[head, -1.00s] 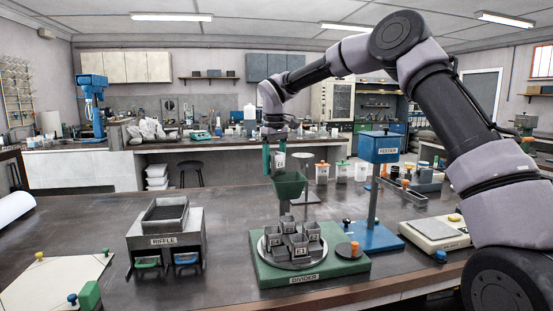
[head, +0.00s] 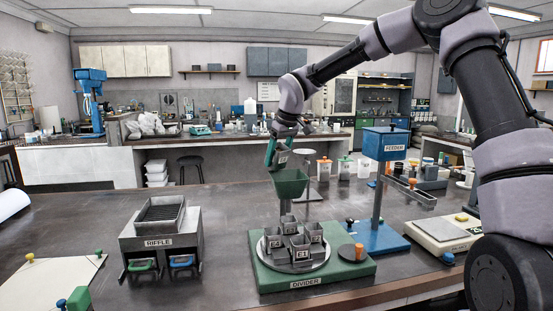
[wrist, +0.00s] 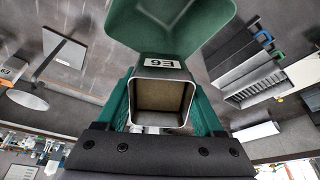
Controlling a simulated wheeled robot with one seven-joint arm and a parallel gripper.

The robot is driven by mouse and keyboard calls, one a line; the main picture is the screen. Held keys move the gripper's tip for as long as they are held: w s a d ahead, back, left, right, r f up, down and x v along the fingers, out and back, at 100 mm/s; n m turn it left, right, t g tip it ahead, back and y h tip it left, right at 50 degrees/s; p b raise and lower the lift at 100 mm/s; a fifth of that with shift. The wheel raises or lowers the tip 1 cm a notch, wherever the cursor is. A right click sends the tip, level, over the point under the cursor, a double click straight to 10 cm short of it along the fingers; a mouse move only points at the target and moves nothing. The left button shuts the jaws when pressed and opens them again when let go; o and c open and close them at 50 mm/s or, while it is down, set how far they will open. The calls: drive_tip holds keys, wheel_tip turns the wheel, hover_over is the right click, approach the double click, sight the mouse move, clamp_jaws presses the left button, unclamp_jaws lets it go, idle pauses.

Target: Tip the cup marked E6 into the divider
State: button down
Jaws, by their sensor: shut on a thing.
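My gripper (head: 276,153) is shut on the cup marked E6, a grey square cup whose dark rim, label and tan inside show in the wrist view (wrist: 160,65). The green fingers lie on both its sides. In the head view the fingers and cup lean over the green funnel (head: 290,184) of the divider (head: 340,274). The funnel's wide mouth lies just beyond the cup's rim in the wrist view (wrist: 170,22). I cannot tell whether anything is pouring. Several grey cups, one marked E1 (head: 301,254), stand on the divider's round plate below.
The blue feeder (head: 385,145) stands right of the funnel on a post, with its trough reaching right. The riffle (head: 160,240) stands to the left. A balance (head: 445,235) is at the right. Table between riffle and divider is clear.

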drive_tip(key=shift+s+d+r+t+y, duration=0.1)
drive_tip(key=shift+d+t+y, duration=0.05)
drive_tip(key=shift+t+y, duration=0.35)
drive_tip(key=shift+s+d+r+t+y, duration=0.1)
drive_tip(key=shift+t+y, duration=0.3)
drive_tip(key=shift+y, duration=0.1)
drive_tip(key=shift+s+a+f+t+y, duration=0.1)
drive_tip(key=shift+f+t+y, duration=0.05)
drive_tip(key=shift+t+y, duration=0.4)
drive_tip(key=shift+a+f+t+y, duration=0.1)
drive_tip(key=shift+t+y, duration=0.75)
drive_tip(key=shift+d+r, duration=0.1)
